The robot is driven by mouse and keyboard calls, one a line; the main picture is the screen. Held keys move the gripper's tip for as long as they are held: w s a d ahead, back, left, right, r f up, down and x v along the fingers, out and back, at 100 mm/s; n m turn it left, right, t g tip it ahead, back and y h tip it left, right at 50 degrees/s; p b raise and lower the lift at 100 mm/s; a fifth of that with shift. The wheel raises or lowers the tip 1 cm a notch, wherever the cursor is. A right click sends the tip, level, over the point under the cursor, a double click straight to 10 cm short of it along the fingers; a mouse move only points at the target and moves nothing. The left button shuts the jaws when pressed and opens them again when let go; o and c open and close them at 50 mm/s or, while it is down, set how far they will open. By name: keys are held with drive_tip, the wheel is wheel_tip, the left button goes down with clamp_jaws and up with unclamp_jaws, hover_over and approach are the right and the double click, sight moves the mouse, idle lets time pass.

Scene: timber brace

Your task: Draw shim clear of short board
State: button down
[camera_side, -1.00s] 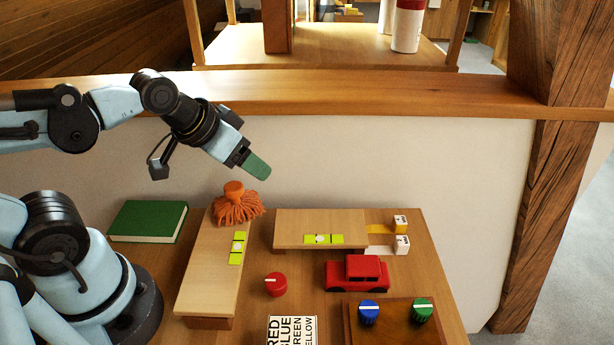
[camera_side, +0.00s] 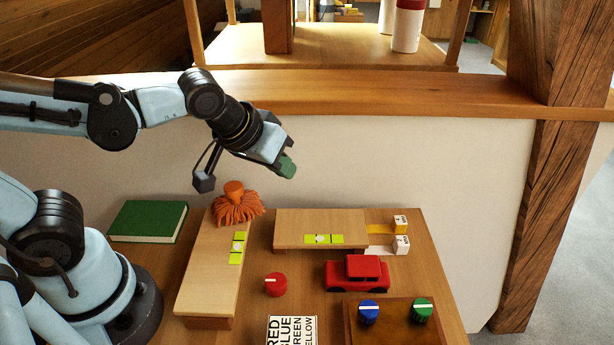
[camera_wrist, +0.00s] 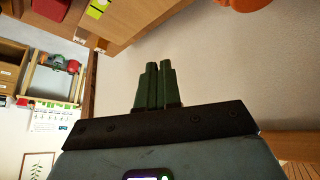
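The short board (camera_side: 290,228) lies crosswise at the back middle of the table, with a yellow-green level (camera_side: 323,239) on it. A yellow strip (camera_side: 380,229) and a white strip (camera_side: 380,249) stick out at its right end, each beside a small marked white block: one at the back (camera_side: 400,222) and one in front (camera_side: 401,244). How far the strips reach underneath is hidden. My gripper (camera_side: 287,167) is in the air above the short board's left end, apart from it. In the wrist view its green fingers (camera_wrist: 158,85) are together and empty.
A longer board (camera_side: 205,275) with an orange tufted thing (camera_side: 236,205) lies left. A red car (camera_side: 357,273), red knob (camera_side: 276,284), knob box (camera_side: 390,325) and word card (camera_side: 291,330) are in front. A green book (camera_side: 148,221) lies back left; a wall stands behind.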

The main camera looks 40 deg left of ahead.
sight(402, 242)
drive_tip(key=w+d+f+n, duration=0.1)
drive_tip(key=d, duration=0.4)
drive_tip(key=w+d+f+n, duration=0.1)
drive_tip(key=d+f+n, duration=0.1)
drive_tip(key=d, duration=0.3)
drive_tip(key=d+f+n, duration=0.1)
drive_tip(key=d+n, duration=0.1)
drive_tip(key=d, duration=0.4)
drive_tip(key=shift+w+d+f+t+h, duration=0.1)
drive_tip(key=shift+w+f+t+h, duration=0.05)
drive_tip(key=shift+w+t+h, duration=0.2)
drive_tip(key=shift+x, duration=4.95)
drive_tip(key=shift+w, duration=0.1)
drive_tip(key=shift+w+d, duration=0.9)
drive_tip(key=shift+d, duration=0.05)
drive_tip(key=shift+s, duration=0.1)
drive_tip(key=shift+a+v, duration=0.15)
drive_tip(key=shift+v, duration=1.55)
drive_tip(key=shift+a+v, duration=0.15)
drive_tip(key=shift+v, duration=1.6)
drive_tip(key=shift+a+v, duration=0.15)
drive_tip(key=shift+v, duration=1.55)
drive_tip(key=shift+s+f, duration=0.15)
drive_tip(key=shift+s, duration=0.05)
